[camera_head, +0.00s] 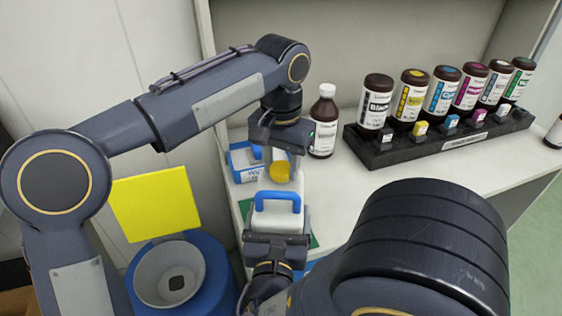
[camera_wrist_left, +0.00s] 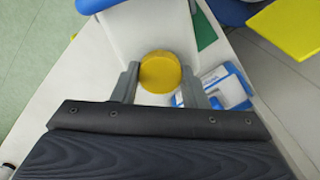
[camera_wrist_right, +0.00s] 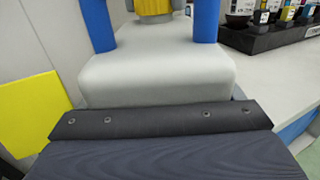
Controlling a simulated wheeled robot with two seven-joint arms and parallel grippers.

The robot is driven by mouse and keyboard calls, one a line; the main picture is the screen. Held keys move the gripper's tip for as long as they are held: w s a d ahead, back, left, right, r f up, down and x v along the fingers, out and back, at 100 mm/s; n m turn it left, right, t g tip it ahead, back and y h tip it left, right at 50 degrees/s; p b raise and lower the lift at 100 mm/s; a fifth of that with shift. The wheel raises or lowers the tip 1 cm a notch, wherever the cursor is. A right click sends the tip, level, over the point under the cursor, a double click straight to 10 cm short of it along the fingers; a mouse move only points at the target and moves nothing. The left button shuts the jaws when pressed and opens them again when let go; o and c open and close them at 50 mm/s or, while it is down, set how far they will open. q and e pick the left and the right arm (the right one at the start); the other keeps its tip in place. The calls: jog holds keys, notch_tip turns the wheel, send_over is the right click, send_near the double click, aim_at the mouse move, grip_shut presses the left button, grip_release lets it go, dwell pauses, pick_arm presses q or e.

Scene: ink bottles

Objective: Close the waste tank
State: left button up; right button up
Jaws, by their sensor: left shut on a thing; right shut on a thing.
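The waste tank (camera_head: 278,218) is a white container with a blue handle, on the counter in the head view. It fills the middle of the right wrist view (camera_wrist_right: 155,72). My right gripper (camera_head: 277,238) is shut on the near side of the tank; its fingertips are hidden. A yellow cap (camera_head: 280,173) is at the tank's far end. My left gripper (camera_head: 282,158) comes from above and is shut on the cap, with one finger on each side in the left wrist view (camera_wrist_left: 160,82). I cannot tell whether the cap is seated on the opening.
A brown bottle (camera_head: 323,122) stands behind the tank. A black rack (camera_head: 440,142) with several ink bottles is at right. A blue-and-white box (camera_head: 240,160) lies beside my left gripper. A blue bin (camera_head: 213,290) with a yellow panel (camera_head: 155,203) stands left. Counter right of the tank is clear.

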pick_arm(q)
jog(key=o, duration=1.2)
notch_tip(320, 180, up, 8)
jog(key=shift+f, duration=0.25)
pick_arm(e)
jog(key=o, duration=1.7)
jog(key=shift+s, duration=0.1)
jog(key=s, duration=0.7)
jog(key=shift+s+a, duration=0.3)
jog(key=shift+s, duration=0.05)
